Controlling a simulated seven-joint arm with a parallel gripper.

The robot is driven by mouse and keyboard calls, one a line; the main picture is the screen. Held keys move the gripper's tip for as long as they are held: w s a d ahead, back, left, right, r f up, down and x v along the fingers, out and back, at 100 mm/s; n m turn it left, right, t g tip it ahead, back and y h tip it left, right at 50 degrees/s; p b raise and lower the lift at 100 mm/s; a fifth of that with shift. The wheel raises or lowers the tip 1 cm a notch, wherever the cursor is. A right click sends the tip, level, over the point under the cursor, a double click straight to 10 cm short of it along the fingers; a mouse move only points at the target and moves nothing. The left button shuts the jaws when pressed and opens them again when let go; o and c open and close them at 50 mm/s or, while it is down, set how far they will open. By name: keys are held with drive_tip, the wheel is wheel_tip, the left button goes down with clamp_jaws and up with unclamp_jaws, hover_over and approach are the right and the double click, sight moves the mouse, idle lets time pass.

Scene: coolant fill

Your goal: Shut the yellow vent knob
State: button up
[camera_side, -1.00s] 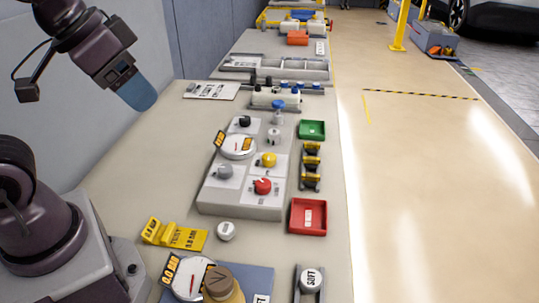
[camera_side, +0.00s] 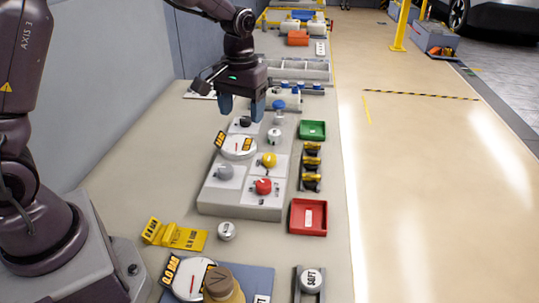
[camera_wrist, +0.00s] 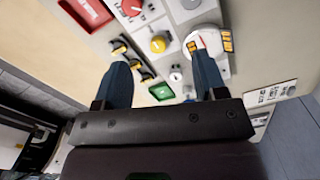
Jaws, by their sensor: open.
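The yellow vent knob (camera_side: 268,160) sits on the grey control block (camera_side: 240,207), right of the round dial and above the red knob. It also shows in the wrist view (camera_wrist: 158,44), beyond and between my fingertips. My gripper (camera_side: 242,112) is open and empty, in the air over the far end of the block. In the side view it is farther back than the yellow knob and apart from it. In the wrist view its two blue fingers (camera_wrist: 160,62) are spread wide. The knob's marking is too small to read.
On the block are a white dial (camera_side: 238,147), a grey knob (camera_side: 225,173), a red knob (camera_side: 263,186) and a black knob (camera_side: 244,121). Green (camera_side: 312,130) and red (camera_side: 308,217) trays and a rack of black-yellow clips (camera_side: 311,166) stand to the right.

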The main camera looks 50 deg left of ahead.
sight(269, 156)
drive_tip(key=w+a+f+n, duration=0.2)
drive_tip(key=w+f+n, duration=0.35)
drive_tip(key=w, duration=0.35)
wheel_tip(269, 156, down, 12)
drive_tip(key=shift+s+a, duration=0.1)
drive_tip(key=shift+s, duration=0.05)
drive_tip(key=c, duration=0.9)
